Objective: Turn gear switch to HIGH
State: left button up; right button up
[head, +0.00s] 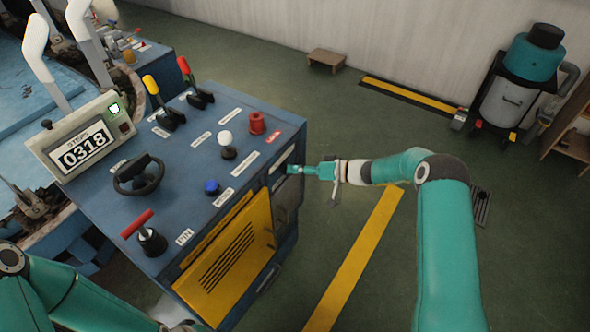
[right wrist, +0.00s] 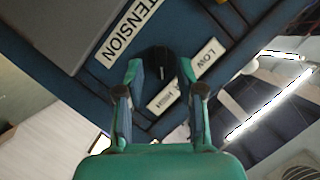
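The gear switch (right wrist: 160,66) is a dark knob on the console's side panel, seen in the right wrist view. A LOW label (right wrist: 207,58) and a partly covered HIGH label (right wrist: 163,101) sit beside it. My right gripper (right wrist: 160,76) has one finger on each side of the knob, with the fingertips seeming to touch it. In the head view my right gripper (head: 298,170) points left at the console's right side, and the switch cannot be made out there. Which label the switch points at is not clear. My left arm shows at the lower left; its gripper is out of view.
The blue console (head: 215,170) carries levers, a handwheel (head: 139,174), a white knob (head: 227,144), a blue button (head: 211,187) and a red button (head: 257,122). A yellow vented door (head: 228,262) covers its front. The green floor to the right is mostly clear.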

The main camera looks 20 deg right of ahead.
jog(key=v, duration=1.1)
jog(key=shift+f, duration=0.15)
jog(key=a+m+p, duration=0.1)
jog(key=a, duration=0.5)
jog(key=s+a+r+m+p, duration=0.1)
jog(key=a+m+p, duration=0.1)
jog(key=a, duration=0.5)
jog(key=s+a+r+m+p, duration=0.1)
jog(key=a, duration=0.5)
jog(key=shift+s+a+r+t, duration=0.15)
jog(key=shift+a+r+t, duration=0.05)
jog(key=shift+r+t, duration=0.1)
jog(key=s+d+f+g+h, duration=0.1)
jog(key=s+f+g+h, duration=0.3)
jog(key=s, duration=0.9)
jog(key=s+d+f+g+h+p, duration=0.1)
jog(key=s+f+g+h, duration=0.3)
jog(key=s+f, duration=0.5)
jog(key=s, duration=0.5)
jog(key=shift+n+g, duration=0.3)
jog(key=shift+n, duration=0.1)
jog(key=shift+d+f, duration=0.1)
jog(key=shift+f, duration=0.1)
